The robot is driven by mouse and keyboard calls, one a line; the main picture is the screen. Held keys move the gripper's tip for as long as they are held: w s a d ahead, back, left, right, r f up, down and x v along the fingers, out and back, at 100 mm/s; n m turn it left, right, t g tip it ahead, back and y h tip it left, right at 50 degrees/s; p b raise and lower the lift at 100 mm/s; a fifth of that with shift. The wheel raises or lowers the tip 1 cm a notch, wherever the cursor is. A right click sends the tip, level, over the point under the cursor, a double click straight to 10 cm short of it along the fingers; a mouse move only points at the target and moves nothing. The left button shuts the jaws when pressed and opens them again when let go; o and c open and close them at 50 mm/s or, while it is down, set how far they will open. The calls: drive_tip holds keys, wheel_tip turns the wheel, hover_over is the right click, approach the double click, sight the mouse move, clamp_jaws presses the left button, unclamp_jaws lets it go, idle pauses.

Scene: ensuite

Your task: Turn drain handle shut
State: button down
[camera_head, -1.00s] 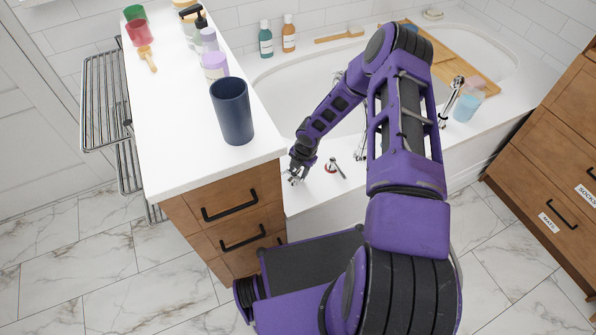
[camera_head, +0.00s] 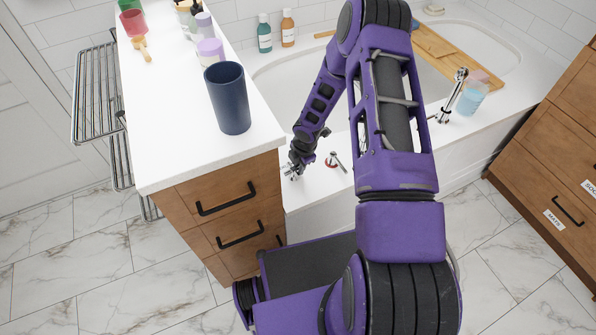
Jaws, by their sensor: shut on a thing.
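My gripper (camera_head: 292,170) is low at the tub's near left rim, close to the cabinet's corner. It is shut on a small chrome fitting, the drain handle (camera_head: 289,173), which is mostly covered by the fingers. The handle's exact angle is too small to tell. Just right of the gripper, a separate chrome lever with a red ring (camera_head: 332,162) stands on the rim, apart from the fingers. The white bathtub (camera_head: 285,82) lies behind my arm, which hides part of its middle.
A wooden cabinet with a white top (camera_head: 170,130) stands close left of my gripper, with a dark blue cup (camera_head: 228,100) near its edge. A wooden tray (camera_head: 450,58) spans the tub.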

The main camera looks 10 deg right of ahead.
drive_tip(key=shift+s+m+b, duration=0.15)
drive_tip(key=shift+m+b, duration=0.3)
drive_tip(key=shift+m, duration=0.45)
drive_tip(key=c, duration=0.8)
unclamp_jaws()
drive_tip(key=shift+c, duration=0.2)
drive_tip(key=s+r+p, duration=0.3)
drive_tip(key=r+p, duration=0.1)
drive_tip(key=r, duration=1.3)
drive_tip(key=shift+s+d+p, duration=0.2)
drive_tip(key=shift+d+p, duration=0.1)
drive_tip(key=shift+w, duration=0.1)
